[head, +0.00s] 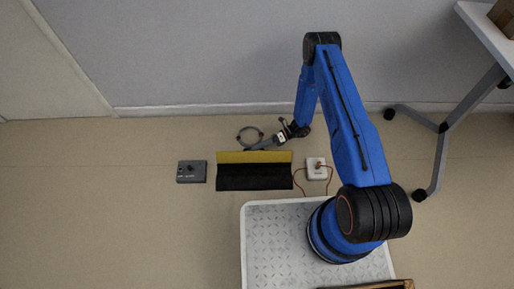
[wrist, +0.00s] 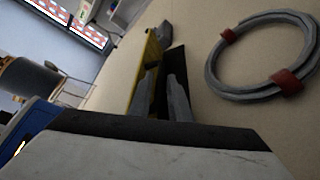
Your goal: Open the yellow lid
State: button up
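The yellow lid (head: 254,157) shows in the head view as a yellow strip along the wall side of a black box (head: 254,178) on the floor. In the wrist view the yellow part (wrist: 150,48) stands beside a dark surface (wrist: 176,58). My gripper (head: 251,148) reaches in from the right, at the lid's wall-side edge. In the wrist view the two grey fingers of my gripper (wrist: 162,85) are a little apart with something dark between them. I cannot tell whether they touch or hold the lid. The lid's hinge and angle are unclear.
A grey coil with red bands (wrist: 290,80) lies on the floor behind the lid, close to my gripper. A grey box (head: 191,171) stands left of the black box. A white box with a red cord (head: 316,168) is to its right. A table leg (head: 440,155) stands further right.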

jog(key=shift+a, duration=0.15)
jog(key=shift+c, duration=0.7)
grip_shut()
jog(key=shift+s, duration=0.1)
jog(key=shift+s+r+n+t+h, duration=0.3)
jog(key=shift+s+r+n+t, duration=0.3)
jog(key=shift+n, duration=0.4)
